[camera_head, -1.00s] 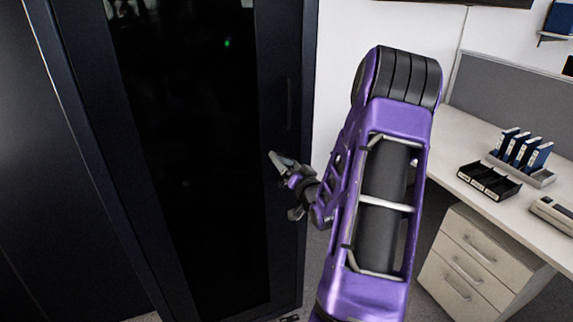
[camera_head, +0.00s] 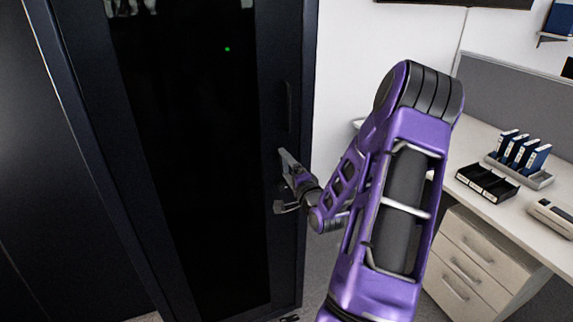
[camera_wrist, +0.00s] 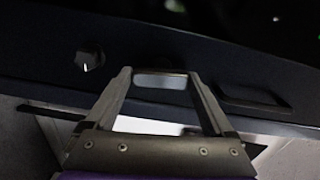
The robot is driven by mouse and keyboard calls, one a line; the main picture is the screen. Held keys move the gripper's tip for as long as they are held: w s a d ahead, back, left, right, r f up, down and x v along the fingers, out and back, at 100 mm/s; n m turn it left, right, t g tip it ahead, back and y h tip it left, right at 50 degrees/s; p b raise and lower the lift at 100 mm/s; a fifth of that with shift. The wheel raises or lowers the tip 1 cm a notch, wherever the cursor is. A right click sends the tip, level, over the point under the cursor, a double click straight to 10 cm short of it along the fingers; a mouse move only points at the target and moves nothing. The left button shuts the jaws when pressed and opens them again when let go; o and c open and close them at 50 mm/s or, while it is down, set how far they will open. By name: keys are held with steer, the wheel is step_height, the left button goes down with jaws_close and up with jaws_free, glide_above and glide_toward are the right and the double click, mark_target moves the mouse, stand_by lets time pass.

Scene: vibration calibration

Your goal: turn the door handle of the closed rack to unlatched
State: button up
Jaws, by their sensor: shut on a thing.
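The closed rack (camera_head: 285,250) has a dark door with a glass panel (camera_head: 190,180) and fills the left of the head view. My gripper (camera_head: 280,181) is at the right frame of that door, below a recessed vertical pull (camera_head: 289,105). In the wrist view my gripper (camera_wrist: 160,74) has its two fingertips on either side of the small greyish door handle (camera_wrist: 161,81) and is shut on it. The fingers and the dark surroundings hide part of the handle, and its exact angle is unclear. The recessed pull also shows in the wrist view (camera_wrist: 252,99).
A small round knob with a white mark (camera_wrist: 90,58) sits on the door frame. To the right is a desk (camera_head: 530,225) with blue binders (camera_head: 523,151), a black tray (camera_head: 487,184) and a drawer unit (camera_head: 462,265). White wall lies between rack and desk.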

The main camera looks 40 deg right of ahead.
steer(key=shift+r+m, duration=0.1)
steer(key=shift+m, duration=0.5)
steer(key=o, duration=1.1)
steer(key=p+v, duration=0.2)
steer(key=v, duration=1.5)
steer(key=shift+s+d, duration=0.1)
steer(key=shift+s, duration=0.05)
